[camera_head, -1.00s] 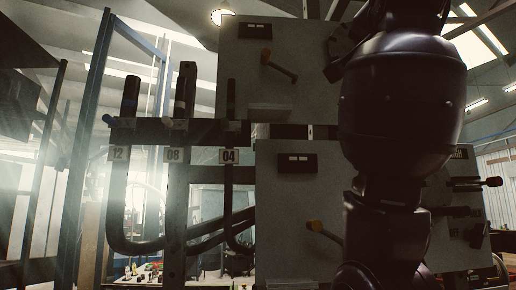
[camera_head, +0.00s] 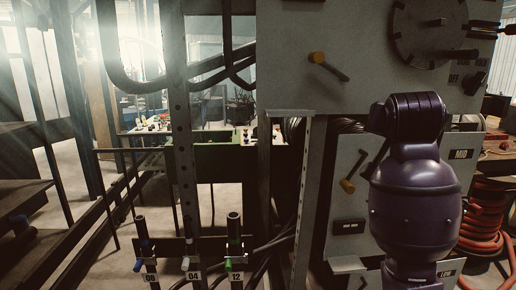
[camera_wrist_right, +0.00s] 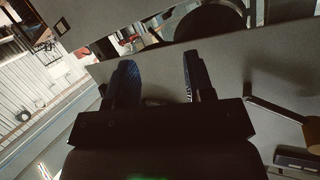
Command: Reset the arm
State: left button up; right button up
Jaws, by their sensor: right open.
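My right arm, dark purple, rises in the lower right of the head view in front of the grey machine panels (camera_head: 345,85). Its gripper does not show in that view. In the right wrist view my right gripper (camera_wrist_right: 160,76) is open, its two dark blue fingers apart with nothing between them. A grey panel (camera_wrist_right: 240,70) is beyond the fingers; I cannot tell how near it is. My left arm and left gripper are not in view.
The panels carry a round dial plate (camera_head: 430,22), an orange-knobbed lever (camera_head: 328,66) and a second lever (camera_head: 352,178). Hoses stand in a low rack (camera_head: 190,244) labelled 08, 04 and 12. Coiled red hose (camera_head: 485,215) lies at right. Open floor shows at left.

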jog(key=s+d+f+n+g, duration=0.15)
jog(key=s+f, duration=0.25)
jog(key=f, duration=0.5)
jog(key=s+f+n+g+y, duration=0.15)
jog(key=s+f, duration=0.25)
jog(key=f, duration=0.6)
jog(key=s+d+f+n+g, duration=0.1)
jog(key=s+f+g, duration=0.15)
jog(key=f, duration=0.65)
jog(key=s+a+f+n+g+y, duration=0.1)
jog(key=s+f+g, duration=0.1)
jog(key=s+f, duration=0.55)
jog(key=s+f+g, duration=0.1)
jog(key=s+f, duration=0.3)
jog(key=s, duration=0.7)
jog(key=s+a+f+n+g+y, duration=0.1)
jog(key=s+f+g, duration=0.1)
jog(key=s+f, duration=0.55)
jog(key=w+f+n+t, duration=0.1)
jog(key=w+f+t, duration=0.5)
jog(key=f+t, duration=0.2)
jog(key=shift+d, duration=0.2)
